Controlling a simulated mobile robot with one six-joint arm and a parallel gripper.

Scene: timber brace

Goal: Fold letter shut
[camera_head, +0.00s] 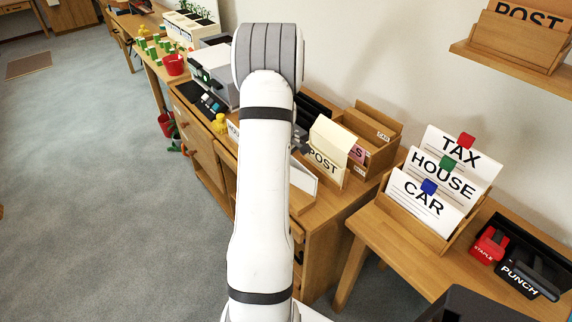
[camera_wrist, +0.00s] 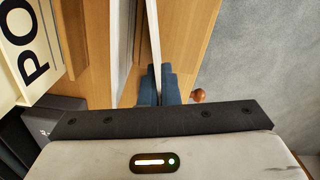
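The letter (camera_head: 303,178) is a white sheet partly showing on the wooden desk, just right of my arm in the head view; my arm hides much of it. In the wrist view one panel of the letter (camera_wrist: 155,40) stands on edge as a thin white strip. A paler, greyish panel (camera_wrist: 123,45) shows to its left, at an angle to it. My gripper (camera_wrist: 158,88) has its blue-grey fingertips close on both sides of the standing panel's edge and appears shut on it. In the head view the fingertips are hidden behind my arm.
A cream POST box (camera_head: 325,150) stands close right of the letter, with a wooden sorter (camera_head: 375,130) behind. A rack of TAX, HOUSE and CAR cards (camera_head: 395,212) is on the right table. A round wooden knob (camera_wrist: 198,95) marks the desk front; open floor (camera_head: 100,190) lies left.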

